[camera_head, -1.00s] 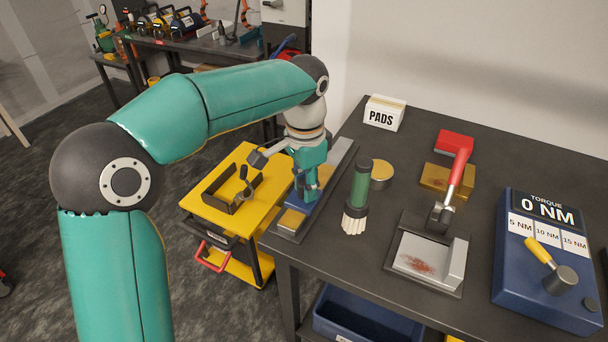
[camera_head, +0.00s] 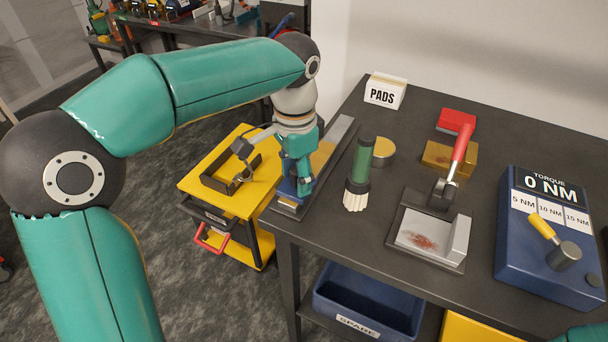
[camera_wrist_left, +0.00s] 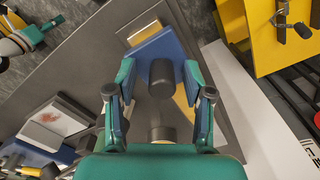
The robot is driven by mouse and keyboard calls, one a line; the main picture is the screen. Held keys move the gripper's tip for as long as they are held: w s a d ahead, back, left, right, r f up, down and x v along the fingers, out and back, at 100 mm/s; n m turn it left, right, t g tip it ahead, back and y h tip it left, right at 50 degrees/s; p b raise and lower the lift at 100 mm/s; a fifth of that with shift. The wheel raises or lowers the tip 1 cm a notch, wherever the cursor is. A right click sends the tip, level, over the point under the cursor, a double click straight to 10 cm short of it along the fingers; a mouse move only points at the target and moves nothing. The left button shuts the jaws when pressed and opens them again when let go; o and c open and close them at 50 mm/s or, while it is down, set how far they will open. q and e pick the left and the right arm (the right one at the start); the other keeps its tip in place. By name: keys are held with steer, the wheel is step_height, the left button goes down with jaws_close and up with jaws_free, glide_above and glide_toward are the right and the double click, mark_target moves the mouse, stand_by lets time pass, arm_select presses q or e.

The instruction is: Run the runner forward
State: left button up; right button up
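The runner, a blue block (camera_head: 289,187) with a dark knob (camera_wrist_left: 162,78), sits near the front end of a flat grey rail (camera_head: 341,130) on the bench. The runner also shows in the left wrist view (camera_wrist_left: 160,45). My left gripper (camera_head: 296,184) reaches down over the runner and hides much of it in the head view. In the left wrist view its two fingers (camera_wrist_left: 157,80) stand apart on either side of the knob, with a gap showing on each side. A teal and grey part of my right arm (camera_wrist_left: 25,38) shows at that view's upper left; its finger state is unclear.
A yellow cart (camera_head: 225,145) is left. A blue bin (camera_head: 365,300) is below.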

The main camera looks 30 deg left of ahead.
arm_select(q)
steer(key=shift+r, duration=0.1)
step_height(320, 180, up, 10)
steer(key=shift+w+r, duration=0.1)
steer(key=shift+w, duration=0.05)
steer(key=shift+r, duration=0.75)
